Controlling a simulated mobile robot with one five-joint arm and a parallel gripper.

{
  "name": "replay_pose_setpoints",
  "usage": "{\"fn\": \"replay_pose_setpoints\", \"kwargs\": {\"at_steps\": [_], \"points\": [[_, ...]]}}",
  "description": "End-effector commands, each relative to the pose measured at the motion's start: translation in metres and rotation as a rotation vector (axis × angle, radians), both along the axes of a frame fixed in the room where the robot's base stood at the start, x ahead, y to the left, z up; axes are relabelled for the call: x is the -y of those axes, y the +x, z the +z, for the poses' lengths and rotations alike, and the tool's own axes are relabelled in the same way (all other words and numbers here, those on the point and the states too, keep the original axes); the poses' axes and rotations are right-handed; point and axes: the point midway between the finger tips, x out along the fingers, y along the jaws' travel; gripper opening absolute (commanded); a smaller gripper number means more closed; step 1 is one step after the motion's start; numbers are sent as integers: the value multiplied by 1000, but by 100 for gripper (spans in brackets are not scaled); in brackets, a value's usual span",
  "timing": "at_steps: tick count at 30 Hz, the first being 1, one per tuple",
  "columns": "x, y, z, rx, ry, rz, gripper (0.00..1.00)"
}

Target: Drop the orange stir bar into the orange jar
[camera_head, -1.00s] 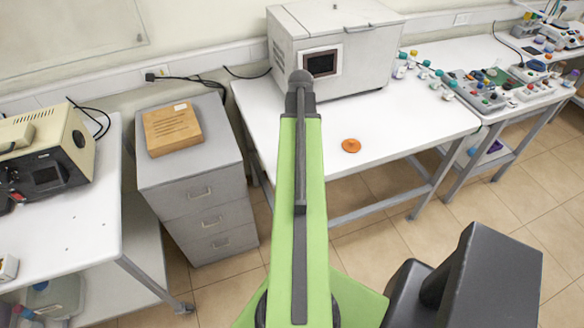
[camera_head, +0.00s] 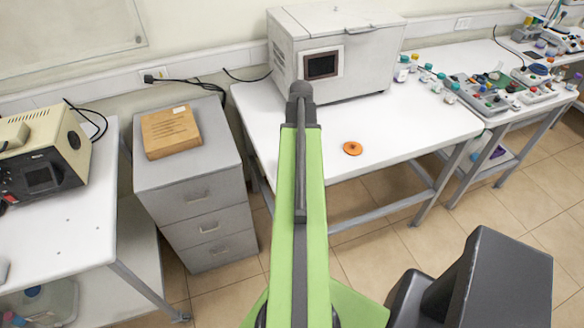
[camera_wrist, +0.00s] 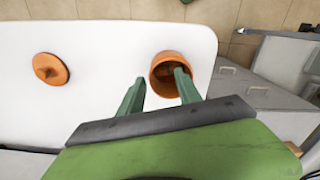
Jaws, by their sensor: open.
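In the wrist view, the round orange jar (camera_wrist: 157,84) stands uncovered on the white table near its edge. A darker orange shape shows inside it, but I cannot tell whether this is the stir bar. I can make out no separate orange stir bar elsewhere. The orange lid (camera_wrist: 50,69), with a small knob, lies apart on the table; it also shows in the head view (camera_head: 352,148). My gripper (camera_wrist: 159,76) has its two green fingers spread, with nothing visibly held. The right fingertip overlaps the jar's rim in the picture; contact is unclear. My arm hides the jar in the head view.
A white box-shaped machine (camera_head: 335,55) stands at the back of the white table (camera_head: 420,115). A grey drawer cabinet (camera_head: 190,210) with a wooden block (camera_head: 170,132) is to the left. Bottles and trays (camera_head: 495,90) crowd the right. Table space around the lid is clear.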

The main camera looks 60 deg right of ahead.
Motion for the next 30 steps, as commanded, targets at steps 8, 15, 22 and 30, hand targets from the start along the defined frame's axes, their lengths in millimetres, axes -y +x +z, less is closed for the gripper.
{"fn": "replay_pose_setpoints", "kwargs": {"at_steps": [8, 15, 22, 30], "points": [[0, 0, 20, 0, 0, 0, 41], [0, 0, 70, 0, 0, 0, 41], [0, 1, 121, 0, 0, 0, 41], [1, 1, 171, 0, 0, -1, 41]]}}
